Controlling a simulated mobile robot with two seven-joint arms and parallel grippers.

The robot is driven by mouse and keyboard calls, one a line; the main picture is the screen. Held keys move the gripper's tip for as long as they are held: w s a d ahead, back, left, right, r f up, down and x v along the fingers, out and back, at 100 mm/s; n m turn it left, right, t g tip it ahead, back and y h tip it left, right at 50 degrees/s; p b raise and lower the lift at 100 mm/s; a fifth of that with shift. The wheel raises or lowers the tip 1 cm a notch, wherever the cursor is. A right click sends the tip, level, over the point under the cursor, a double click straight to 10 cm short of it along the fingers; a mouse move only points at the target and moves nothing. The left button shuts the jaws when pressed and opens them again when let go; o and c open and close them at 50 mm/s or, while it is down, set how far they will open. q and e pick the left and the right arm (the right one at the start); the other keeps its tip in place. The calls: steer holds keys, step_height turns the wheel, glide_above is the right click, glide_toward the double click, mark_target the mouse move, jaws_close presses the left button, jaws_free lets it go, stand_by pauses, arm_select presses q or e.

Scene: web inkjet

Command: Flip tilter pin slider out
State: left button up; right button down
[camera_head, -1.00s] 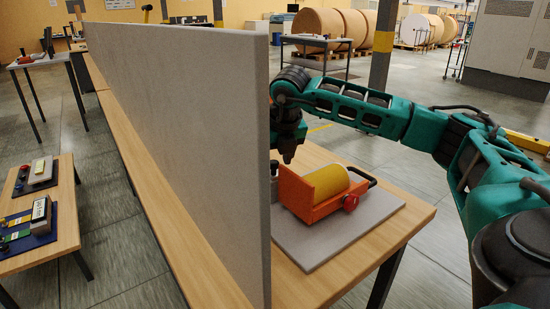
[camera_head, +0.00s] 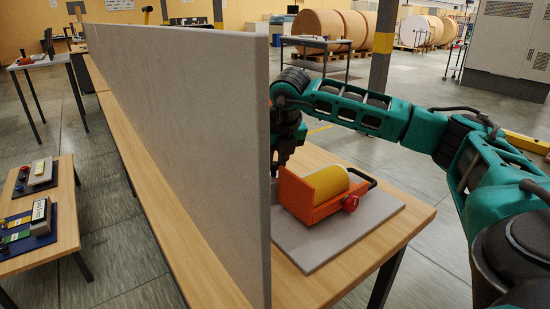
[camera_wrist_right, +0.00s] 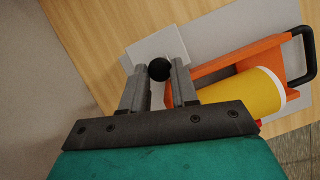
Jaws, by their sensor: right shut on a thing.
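The tilter (camera_head: 312,209) is an orange frame holding a yellow cylinder (camera_head: 330,181), with a red knob (camera_head: 350,203) and a black handle (camera_head: 366,177). It stands on a grey plate (camera_head: 315,252) on the wooden table. In the right wrist view, a round black knob (camera_wrist_right: 159,69) stands by a pale plate (camera_wrist_right: 150,46), left of the orange frame (camera_wrist_right: 235,60). My right gripper (camera_wrist_right: 158,80) is shut on this black knob, with a finger on either side. In the head view its fingers are mostly hidden behind the panel edge. My left gripper is not in view.
A tall grey panel (camera_head: 190,130) stands directly left of the tilter and hides part of that side. A low table (camera_head: 50,240) with small devices stands at far left. Bare wood (camera_head: 405,225) lies right of the plate.

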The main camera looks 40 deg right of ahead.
steer(key=w+p, duration=0.1)
steer(key=w, duration=0.2)
steer(key=shift+w+d, duration=0.15)
steer(key=shift+d, duration=0.05)
steer(key=shift+r, duration=0.15)
steer(key=c, duration=0.9)
jaws_free()
steer(key=shift+w, duration=0.15)
steer(key=shift+o, duration=0.2)
steer(key=p+v, duration=0.1)
steer(key=v, duration=1.1)
steer(key=shift+s+r, duration=0.2)
steer(key=shift+r, duration=0.1)
steer(key=shift+a, duration=0.1)
